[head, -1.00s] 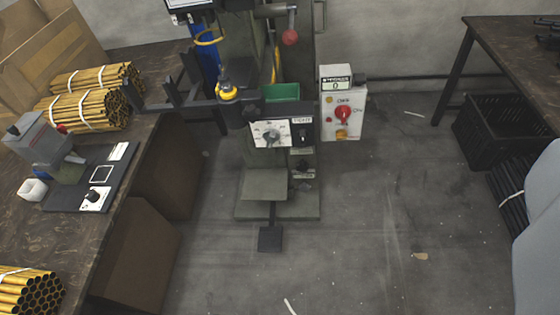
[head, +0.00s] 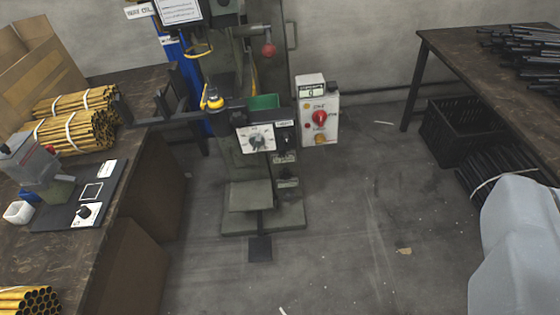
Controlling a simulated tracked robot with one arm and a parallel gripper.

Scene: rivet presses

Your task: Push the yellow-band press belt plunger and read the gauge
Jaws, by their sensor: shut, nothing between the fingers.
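A grey-green press (head: 262,205) stands on the floor at the picture's middle, beyond the left bench. On its front is a white panel with a dial or knob (head: 256,139), too small to read. A yellow and black part (head: 212,98) sticks out at its left, with a yellow ring (head: 198,51) above it. A red ball knob (head: 269,51) is at its upper right. A small grey bench press (head: 30,160) stands on the left bench, with a black knob on a white plate (head: 87,212) before it. I cannot make out a yellow band or a plunger.
A control box (head: 318,115) with a red switch stands right of the press. The left bench (head: 50,255) holds bundles of yellow tubes (head: 75,133). A black crate (head: 455,140) is under the right table (head: 450,45). The floor (head: 370,240) between is mostly clear.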

